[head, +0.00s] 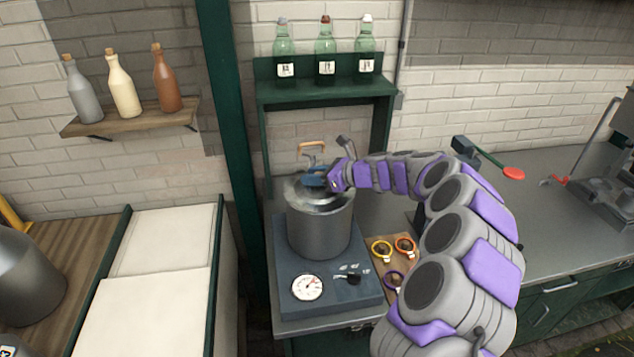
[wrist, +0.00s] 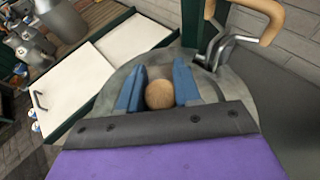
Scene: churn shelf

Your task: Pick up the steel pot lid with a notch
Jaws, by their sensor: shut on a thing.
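The steel pot lid (head: 318,200) is at the mouth of the steel pot (head: 320,235); I cannot tell whether it rests on the rim or is slightly raised. In the wrist view the lid (wrist: 216,88) is a grey disc with a round wooden knob (wrist: 160,94). My gripper (head: 314,177) reaches in from the right, and its blue fingers are shut on the knob. In the wrist view my gripper (wrist: 160,78) has one finger on each side of the knob.
A wooden-handled metal tool (head: 311,146) stands up behind the lid, close to my gripper. The green shelf (head: 325,88) with three bottles is above. The pot stands on a base with a dial (head: 308,287). Colored rings (head: 382,250) lie to the right.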

